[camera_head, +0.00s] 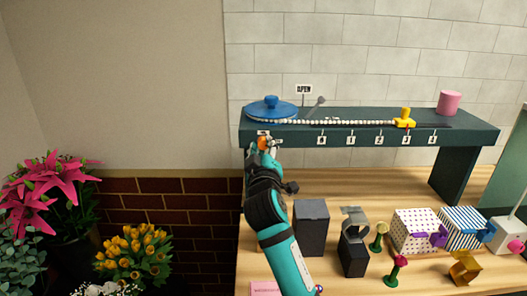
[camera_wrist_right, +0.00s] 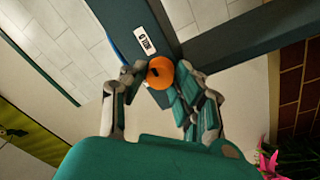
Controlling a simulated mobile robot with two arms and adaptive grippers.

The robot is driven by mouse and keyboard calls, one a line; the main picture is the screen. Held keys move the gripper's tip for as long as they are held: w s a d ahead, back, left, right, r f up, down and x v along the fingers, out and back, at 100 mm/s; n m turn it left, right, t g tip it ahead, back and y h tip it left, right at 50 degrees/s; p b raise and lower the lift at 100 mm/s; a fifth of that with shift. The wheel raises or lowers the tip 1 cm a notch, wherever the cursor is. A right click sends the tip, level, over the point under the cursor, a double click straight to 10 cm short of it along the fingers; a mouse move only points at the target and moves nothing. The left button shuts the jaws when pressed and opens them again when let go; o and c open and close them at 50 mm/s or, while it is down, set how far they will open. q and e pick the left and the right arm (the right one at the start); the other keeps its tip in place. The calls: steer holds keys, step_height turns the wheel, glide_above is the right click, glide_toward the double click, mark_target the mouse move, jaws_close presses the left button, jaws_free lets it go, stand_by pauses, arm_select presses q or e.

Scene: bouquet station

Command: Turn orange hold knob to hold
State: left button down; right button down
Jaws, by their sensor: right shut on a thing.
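The orange hold knob (camera_head: 262,143) sits on the front edge of the dark green raised shelf, at its left end. In the right wrist view the orange knob (camera_wrist_right: 160,73) is round, with a small dark mark on its face. My right gripper (camera_head: 264,148) reaches up to it from below. In the wrist view the fingers of my right gripper (camera_wrist_right: 158,80) are closed on the knob from both sides. A white label with dark letters (camera_wrist_right: 145,41) is beside the knob, reading roughly "HOLD". My left gripper is not in view.
The raised shelf (camera_head: 350,117) carries a blue round lid (camera_head: 271,108), a bead chain, a yellow slider (camera_head: 404,120) and a pink cylinder (camera_head: 449,102). An "OPEN" sign (camera_head: 304,89) stands behind. Boxes and spools crowd the wooden table below; flowers stand at left.

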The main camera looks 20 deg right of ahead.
steer(key=shift+f, duration=0.15)
steer(key=c, duration=1)
jaws_free()
steer(key=shift+s, duration=0.1)
steer(key=r+v, duration=0.1)
steer(key=v, duration=1)
steer(key=shift+s+a+f, duration=0.2)
steer(key=shift+s+f, duration=0.2)
steer(key=shift+f, duration=0.05)
